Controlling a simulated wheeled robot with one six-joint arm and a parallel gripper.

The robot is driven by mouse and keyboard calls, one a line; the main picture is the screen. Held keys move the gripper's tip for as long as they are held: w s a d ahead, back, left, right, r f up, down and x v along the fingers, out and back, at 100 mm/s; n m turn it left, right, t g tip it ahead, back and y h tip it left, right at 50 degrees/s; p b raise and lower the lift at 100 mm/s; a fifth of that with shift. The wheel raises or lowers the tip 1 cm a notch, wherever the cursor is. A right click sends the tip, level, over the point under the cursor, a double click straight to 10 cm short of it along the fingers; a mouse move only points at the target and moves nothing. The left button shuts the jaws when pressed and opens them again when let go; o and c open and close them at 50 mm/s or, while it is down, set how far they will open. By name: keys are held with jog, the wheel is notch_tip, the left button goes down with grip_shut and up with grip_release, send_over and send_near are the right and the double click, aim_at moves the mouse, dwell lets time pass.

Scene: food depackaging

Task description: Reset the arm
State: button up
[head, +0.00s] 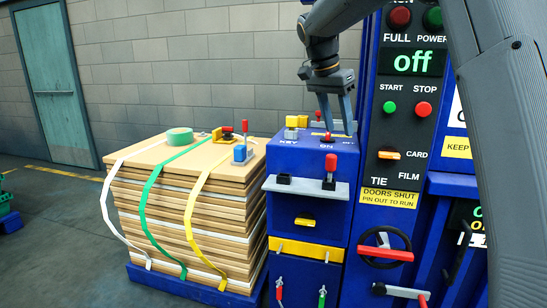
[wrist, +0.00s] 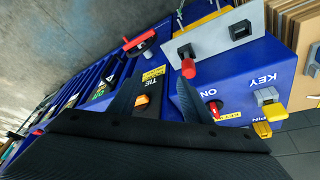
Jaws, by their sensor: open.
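My gripper (head: 337,111) is open and empty above the top of the blue machine cabinet (head: 330,165), its fingers pointing down near the ON label. In the wrist view my gripper (wrist: 160,100) shows its two dark fingers apart, with the orange TIE switch (wrist: 142,101) seen between them. A red-handled lever (wrist: 188,68) stands on a grey shelf just beyond one finger. A red ON switch (wrist: 213,106) lies close beside that finger; I cannot tell whether they touch.
A stack of boards (head: 190,215) with hanging straps stands left of the cabinet. Yellow key and pin pieces (wrist: 272,112) stand on the cabinet top. Open floor lies at the left.

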jog(key=s+f+n+g+y, duration=0.1)
jog(key=s+f+n, duration=0.4)
jog(key=s+f, duration=0.8)
jog(key=s+d+f+n+g+y, duration=0.1)
jog(key=s+f+n, duration=0.4)
jog(key=s+f, duration=0.9)
jog(key=s+y, duration=0.1)
jog(key=s, duration=0.6)
jog(key=shift+s+d+f+n, duration=0.25)
jog(key=shift+s+n, duration=0.15)
